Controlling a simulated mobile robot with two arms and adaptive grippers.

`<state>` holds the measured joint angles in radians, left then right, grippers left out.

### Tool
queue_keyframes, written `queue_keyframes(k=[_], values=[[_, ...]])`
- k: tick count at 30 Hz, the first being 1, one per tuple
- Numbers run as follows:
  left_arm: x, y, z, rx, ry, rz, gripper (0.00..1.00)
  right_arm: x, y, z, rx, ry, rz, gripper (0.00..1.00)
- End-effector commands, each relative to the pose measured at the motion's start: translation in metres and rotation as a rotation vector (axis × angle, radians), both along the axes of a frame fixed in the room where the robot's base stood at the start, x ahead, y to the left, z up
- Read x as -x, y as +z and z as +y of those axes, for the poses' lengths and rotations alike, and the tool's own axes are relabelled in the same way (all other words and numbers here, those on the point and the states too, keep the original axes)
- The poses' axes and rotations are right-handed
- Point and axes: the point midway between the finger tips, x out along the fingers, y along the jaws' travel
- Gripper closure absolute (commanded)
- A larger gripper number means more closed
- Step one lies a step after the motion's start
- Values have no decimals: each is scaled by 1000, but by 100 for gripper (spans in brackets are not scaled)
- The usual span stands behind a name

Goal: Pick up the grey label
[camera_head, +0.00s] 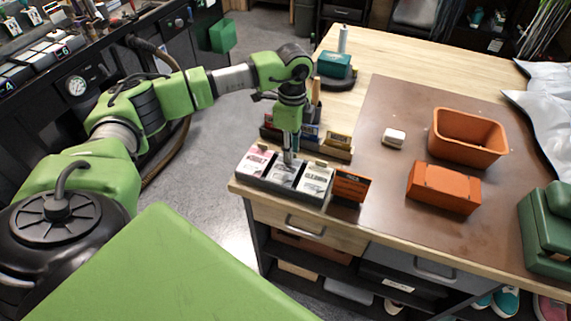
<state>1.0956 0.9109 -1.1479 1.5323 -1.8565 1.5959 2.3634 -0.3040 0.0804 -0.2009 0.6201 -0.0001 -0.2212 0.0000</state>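A dark tray (268,189) with three compartments stands at the table's front left corner. The left compartment holds pink labels (257,161), the middle one grey labels (283,174), and the right one whitish labels (315,181). My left gripper (290,158) points straight down over the back part of the grey labels, with its fingertips close to them. The fingers look narrow and close together; whether they touch or hold a label cannot be made out. The gripper hides part of the middle compartment. My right gripper is not in view.
An orange card sign (351,186) stands right of the tray. A row of small boxes (338,141) is behind it. An orange bin (468,137), an orange box (444,187) and a white block (394,137) sit on the brown mat (400,100). A green case (549,232) is at far right.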

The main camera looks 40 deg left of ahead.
Motion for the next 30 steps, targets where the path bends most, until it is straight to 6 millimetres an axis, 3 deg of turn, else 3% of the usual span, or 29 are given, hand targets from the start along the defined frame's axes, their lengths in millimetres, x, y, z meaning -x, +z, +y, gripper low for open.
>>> queue_keyframes(k=[1,5,20,26,30], values=[[0,0,0,0,0,0,78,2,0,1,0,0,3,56],[0,0,0,1,0,0,100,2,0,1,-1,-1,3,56],[-1,5,0,1,0,-2,100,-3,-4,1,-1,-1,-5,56],[-2,26,0,2,-1,-7,100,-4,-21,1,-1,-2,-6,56],[14,53,-14,0,-6,-7,100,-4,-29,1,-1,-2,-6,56]])
